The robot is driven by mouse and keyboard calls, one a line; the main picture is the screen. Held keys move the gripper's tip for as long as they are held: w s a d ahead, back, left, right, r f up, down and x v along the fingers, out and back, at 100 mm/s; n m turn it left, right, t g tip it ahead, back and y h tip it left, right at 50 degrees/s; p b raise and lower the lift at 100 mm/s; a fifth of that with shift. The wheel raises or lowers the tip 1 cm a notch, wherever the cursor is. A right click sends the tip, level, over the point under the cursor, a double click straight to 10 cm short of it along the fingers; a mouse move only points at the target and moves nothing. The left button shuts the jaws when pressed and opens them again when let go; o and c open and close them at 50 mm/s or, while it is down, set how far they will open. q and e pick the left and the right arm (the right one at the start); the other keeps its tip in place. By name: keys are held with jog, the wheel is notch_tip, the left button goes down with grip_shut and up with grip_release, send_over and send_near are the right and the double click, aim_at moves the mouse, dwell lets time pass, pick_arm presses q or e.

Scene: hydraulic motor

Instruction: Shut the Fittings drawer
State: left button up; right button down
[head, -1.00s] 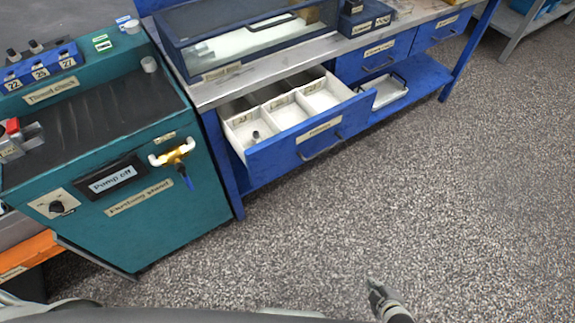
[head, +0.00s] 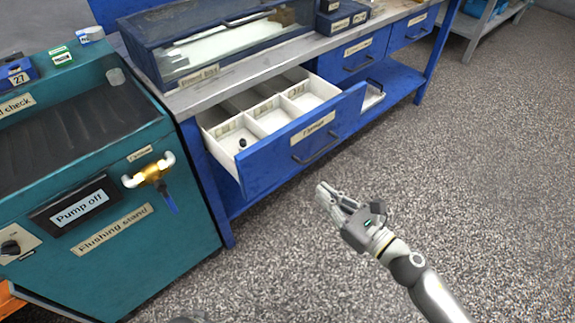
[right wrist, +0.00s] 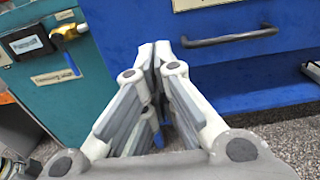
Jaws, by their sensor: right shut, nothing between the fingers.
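The Fittings drawer (head: 300,150) is a blue-fronted drawer with white compartments inside, pulled well out from under the steel bench. A small dark fitting (head: 242,143) lies in its left compartment. Its dark bar handle (head: 317,148) is on the front, and the handle also shows in the right wrist view (right wrist: 230,38). My right gripper (head: 322,190) is shut and empty, in front of the drawer front and below its handle, apart from it in the head view. In the right wrist view its fingertips (right wrist: 155,50) point toward the blue front, left of the handle. My left gripper is not in view.
The teal flushing stand (head: 110,220) with its brass valve (head: 152,175) stands left of the drawer. A glass-lidded case (head: 215,40) sits on the bench. Two more blue drawers, further right, are shut. The speckled floor (head: 480,180) at right is clear.

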aim_at(283, 158)
jog(key=p+x, duration=0.1)
jog(key=x, duration=1)
jog(key=shift+w+a, duration=0.1)
jog(key=shift+w+a+p, duration=0.3)
jog(key=shift+w+a, duration=0.15)
jog(key=shift+w, duration=0.1)
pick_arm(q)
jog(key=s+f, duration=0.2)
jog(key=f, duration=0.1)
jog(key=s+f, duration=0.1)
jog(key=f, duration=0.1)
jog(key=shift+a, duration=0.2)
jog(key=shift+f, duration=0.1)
pick_arm(e)
jog(key=shift+w, duration=0.1)
